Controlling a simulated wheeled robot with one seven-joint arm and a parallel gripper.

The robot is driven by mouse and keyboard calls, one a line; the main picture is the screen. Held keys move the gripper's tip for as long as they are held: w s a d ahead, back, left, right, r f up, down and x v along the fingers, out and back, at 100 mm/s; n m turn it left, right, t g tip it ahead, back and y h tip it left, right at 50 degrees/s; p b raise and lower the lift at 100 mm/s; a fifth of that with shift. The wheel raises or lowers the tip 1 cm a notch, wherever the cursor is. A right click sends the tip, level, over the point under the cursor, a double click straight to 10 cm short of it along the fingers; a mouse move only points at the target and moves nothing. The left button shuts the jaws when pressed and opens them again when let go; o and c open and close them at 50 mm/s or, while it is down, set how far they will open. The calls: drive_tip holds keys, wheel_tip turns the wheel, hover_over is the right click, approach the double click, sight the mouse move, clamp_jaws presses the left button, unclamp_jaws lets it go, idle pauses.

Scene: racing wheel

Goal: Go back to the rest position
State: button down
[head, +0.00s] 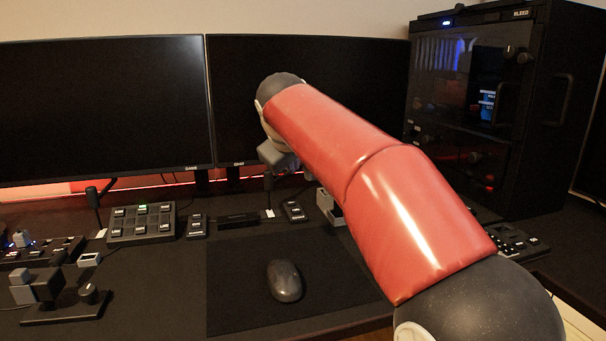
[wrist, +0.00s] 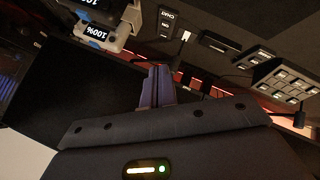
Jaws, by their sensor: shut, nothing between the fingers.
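My arm, with its red links, reaches from the bottom right of the head view up in front of the right monitor (head: 240,80). My gripper is mostly hidden behind the arm there. In the wrist view my gripper (wrist: 157,72) shows at the middle, its two fingers together with nothing between them. It is above the desk and apart from the things on it.
A black mouse (head: 285,281) lies on a dark mat (head: 235,300). A button box (head: 141,223) and small switch units stand below the monitors, and a left monitor (head: 100,110) stands beside the right one. A black computer case (head: 540,110) is at the right.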

drive_tip(key=s+d+f+m+g+b, duration=0.1)
drive_tip(key=s+d+f+m+b, duration=0.1)
drive_tip(key=s+d+f, duration=0.4)
drive_tip(key=s+d+f+m+g+b, duration=0.1)
drive_tip(key=s+d+f+m, duration=0.2)
drive_tip(key=s+f, duration=1)
drive_tip(key=s+d+f+m+g+b, duration=0.1)
drive_tip(key=s+d+f+m+b, duration=0.1)
drive_tip(key=s+d+f, duration=0.6)
drive_tip(key=s+f+m, duration=0.1)
drive_tip(key=s, duration=0.5)
drive_tip(key=shift+d+f+g+b, duration=0.3)
drive_tip(key=shift+d+f+b, duration=0.05)
